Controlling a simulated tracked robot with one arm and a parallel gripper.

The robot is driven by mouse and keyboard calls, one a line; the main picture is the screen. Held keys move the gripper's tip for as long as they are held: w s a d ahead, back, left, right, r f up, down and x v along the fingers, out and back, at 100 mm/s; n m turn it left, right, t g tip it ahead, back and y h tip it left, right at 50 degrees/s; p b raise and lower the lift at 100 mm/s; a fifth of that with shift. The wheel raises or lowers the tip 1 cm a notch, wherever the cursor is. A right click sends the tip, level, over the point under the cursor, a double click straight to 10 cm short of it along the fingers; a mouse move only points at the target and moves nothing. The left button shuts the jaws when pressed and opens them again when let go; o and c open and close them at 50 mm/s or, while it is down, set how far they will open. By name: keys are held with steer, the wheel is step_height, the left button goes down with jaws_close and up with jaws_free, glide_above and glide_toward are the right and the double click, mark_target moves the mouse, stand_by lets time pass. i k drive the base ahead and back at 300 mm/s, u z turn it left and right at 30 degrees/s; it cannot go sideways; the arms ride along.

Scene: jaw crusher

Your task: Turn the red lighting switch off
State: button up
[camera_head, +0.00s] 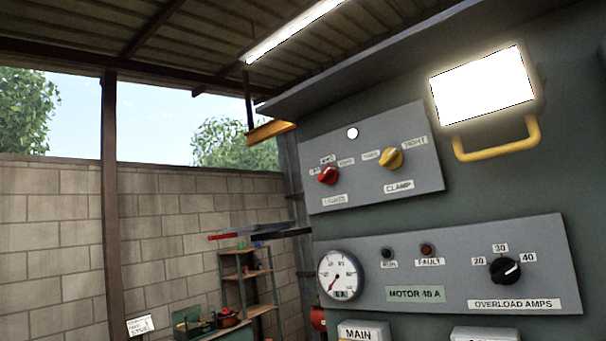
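The red lighting switch (328,175) is a rotary knob on the left of a tilted-looking grey upper panel (420,195). Small labels sit to its left, above it and to its right, and a blurred label plate (334,200) sits below. Its pointer direction is too small to tell. A yellow knob (391,158) marked CLAMP (398,187) is to its right on the same panel. The floodlight (483,79) above right glows bright white. I see no part that I can surely call my gripper, and nothing touches the red switch.
A lower panel (550,265) holds a round gauge (341,275), two small lamps and a black overload knob (504,270). A yellow handle (497,148) juts out below the floodlight. A dark bar with a red end (222,236) crosses before a shelf (247,275) at left.

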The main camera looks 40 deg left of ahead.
mark_target(328, 175)
steer(key=k, duration=0.9)
steer(key=u, duration=0.5)
steer(key=i, duration=0.75)
steer(key=u, duration=0.35)
steer(key=i, duration=1.4)
steer(key=z, duration=0.8)
